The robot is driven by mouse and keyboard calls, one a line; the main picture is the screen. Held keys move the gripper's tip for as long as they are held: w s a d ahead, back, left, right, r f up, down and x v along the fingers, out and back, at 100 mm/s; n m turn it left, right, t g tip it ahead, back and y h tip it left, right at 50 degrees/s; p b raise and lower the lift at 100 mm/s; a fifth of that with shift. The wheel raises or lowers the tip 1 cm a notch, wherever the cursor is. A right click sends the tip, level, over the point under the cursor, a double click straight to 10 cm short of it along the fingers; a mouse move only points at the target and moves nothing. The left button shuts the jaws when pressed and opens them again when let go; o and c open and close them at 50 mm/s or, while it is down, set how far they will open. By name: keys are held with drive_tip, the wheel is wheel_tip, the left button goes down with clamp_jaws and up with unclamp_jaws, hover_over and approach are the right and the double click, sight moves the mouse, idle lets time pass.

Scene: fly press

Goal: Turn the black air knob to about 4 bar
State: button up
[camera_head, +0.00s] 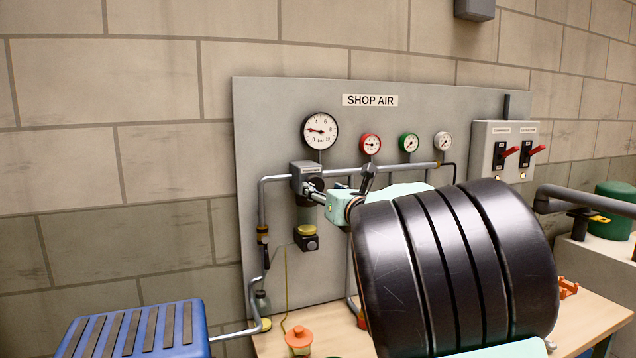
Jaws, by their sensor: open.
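The large white air gauge (320,131) hangs on the grey SHOP AIR panel. Its red needle points left, below the 4 mark; the exact value is too small to read. The regulator (304,176) sits on the pipe below this gauge. The black air knob (316,185) appears at the regulator's front, small and partly covered by my gripper. My gripper (319,191) is open at the regulator, with its fingertips close to or around the knob. I cannot tell whether they touch it. My arm's mint and dark links hide much of the panel's lower right.
Smaller red (371,144), green (409,143) and white (443,141) gauges sit to the right. A switch box (505,150) has red levers. Pipes run along the panel. An orange-topped item (298,338) stands on the wooden bench (336,340). A blue ribbed object (135,330) is lower left.

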sight(316, 185)
drive_tip(key=shift+p+x, duration=0.65)
drive_tip(key=shift+x, duration=1.55)
drive_tip(key=c, duration=1.2)
drive_tip(key=shift+o, duration=0.2)
